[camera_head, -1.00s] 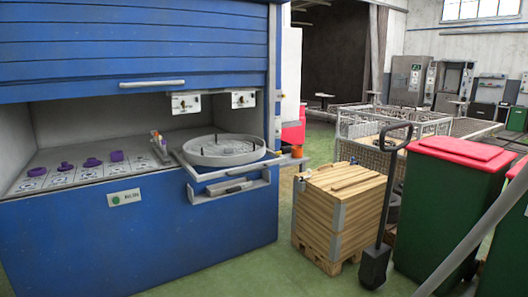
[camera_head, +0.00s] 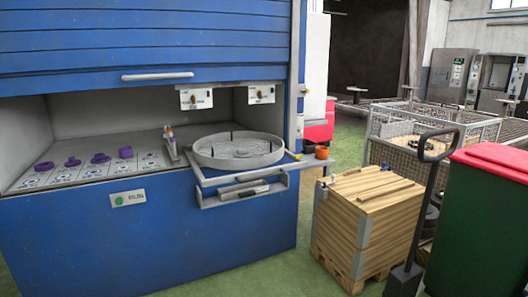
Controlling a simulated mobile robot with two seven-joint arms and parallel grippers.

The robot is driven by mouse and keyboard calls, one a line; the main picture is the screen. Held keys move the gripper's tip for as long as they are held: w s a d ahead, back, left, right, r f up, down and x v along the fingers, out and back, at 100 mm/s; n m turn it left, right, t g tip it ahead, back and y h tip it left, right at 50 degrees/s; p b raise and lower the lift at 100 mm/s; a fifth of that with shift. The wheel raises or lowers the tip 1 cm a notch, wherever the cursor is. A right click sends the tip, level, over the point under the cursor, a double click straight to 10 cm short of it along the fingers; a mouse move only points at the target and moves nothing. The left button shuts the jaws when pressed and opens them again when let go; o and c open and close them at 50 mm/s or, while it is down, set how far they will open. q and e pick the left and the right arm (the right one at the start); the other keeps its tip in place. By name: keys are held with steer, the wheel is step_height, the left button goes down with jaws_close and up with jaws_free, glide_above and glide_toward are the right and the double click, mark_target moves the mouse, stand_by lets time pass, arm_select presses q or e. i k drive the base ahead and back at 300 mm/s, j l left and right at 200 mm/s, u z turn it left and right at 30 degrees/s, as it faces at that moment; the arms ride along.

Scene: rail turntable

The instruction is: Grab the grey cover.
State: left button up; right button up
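I cannot pick out a thing that is surely the grey cover. A round, shallow grey turntable (camera_head: 239,151) with a raised rim and several short dark pegs sits at the right end of the blue cabinet's work shelf. It rests on a pull-out grey frame with a handle (camera_head: 244,191). Several purple parts (camera_head: 100,158) stand in a row on labelled spots on the shelf to the left. Neither of my grippers is in view.
The blue cabinet (camera_head: 136,236) has a raised shutter (camera_head: 100,37) above the shelf. A wooden crate stack (camera_head: 368,225), a pallet jack handle (camera_head: 431,180) and a green bin (camera_head: 480,220) crowd the right. Green floor shows between.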

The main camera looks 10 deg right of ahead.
mark_target(243, 153)
steer(key=i+l+z, duration=0.1)
steer(key=i+l, duration=0.55)
steer(key=i+z, duration=0.15)
steer(key=z, duration=0.25)
steer(key=i+z, duration=0.15)
steer(key=z, duration=0.2)
steer(key=i+j+z, duration=0.35)
steer(key=i+j, duration=0.3)
